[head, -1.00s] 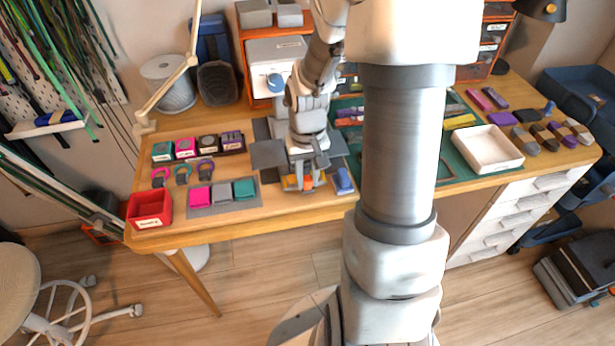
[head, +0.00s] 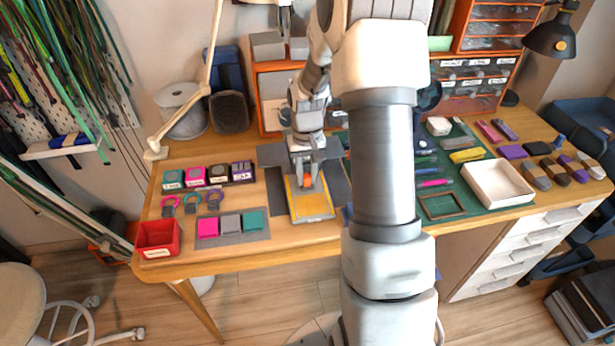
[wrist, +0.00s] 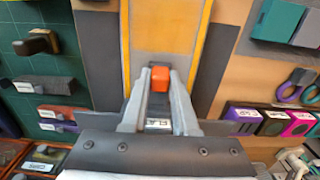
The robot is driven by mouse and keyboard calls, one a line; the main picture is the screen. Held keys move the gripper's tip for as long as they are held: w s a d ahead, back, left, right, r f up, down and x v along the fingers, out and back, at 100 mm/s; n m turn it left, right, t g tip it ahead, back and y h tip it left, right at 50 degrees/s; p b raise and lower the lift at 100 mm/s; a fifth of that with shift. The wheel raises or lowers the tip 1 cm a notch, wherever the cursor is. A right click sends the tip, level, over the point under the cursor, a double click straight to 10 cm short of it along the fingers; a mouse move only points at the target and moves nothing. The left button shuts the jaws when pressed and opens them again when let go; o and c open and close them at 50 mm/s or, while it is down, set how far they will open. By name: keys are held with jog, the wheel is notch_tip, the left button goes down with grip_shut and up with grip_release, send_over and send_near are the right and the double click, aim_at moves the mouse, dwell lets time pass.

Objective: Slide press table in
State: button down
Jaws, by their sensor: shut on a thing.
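The press table (head: 312,207) is a flat panel with yellow edges, lying on the workbench between dark grey pads. My gripper (head: 305,184) is at the panel's far part in the head view. In the wrist view my gripper (wrist: 159,88) is shut with an orange knob (wrist: 160,76) between its fingertips. A small label lies between the fingers below the knob. The press body behind is largely hidden by my arm.
A grey tray with pink, grey and teal blocks (head: 231,224) and a red bin (head: 157,238) lie left. A green mat with tools and a white tray (head: 497,184) lies right. A lamp arm (head: 211,60) rises at back left.

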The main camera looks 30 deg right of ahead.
jog(key=shift+w, duration=0.2)
jog(key=c, duration=0.7)
grip_release()
jog(key=shift+s, duration=0.1)
notch_tip(320, 180, up, 18)
jog(key=p, duration=0.3)
jog(key=shift+f, duration=0.25)
jog(key=s+a+r+n+t+p, duration=0.1)
jog(key=s+a+r+p, duration=0.1)
jog(key=s+a+r, duration=0.3)
jog(key=s+a+r+n+t+p, duration=0.1)
jog(key=s+a+r+t+p, duration=0.2)
jog(key=r, duration=0.5)
jog(key=shift+n+t, duration=0.6)
jog(key=shift+t, duration=0.2)
jog(key=s+a+r+p, duration=0.1)
jog(key=s, duration=0.3)
jog(key=s+a+r+p, duration=0.1)
jog(key=s+a+r, duration=0.1)
jog(key=s, duration=0.3)
jog(key=s+a+r+p, duration=0.1)
jog(key=s+a, duration=0.1)
jog(key=s, duration=0.2)
jog(key=shift+s+a+r, duration=0.1)
jog(key=shift+s+r, duration=0.2)
jog(key=shift+r, duration=0.05)
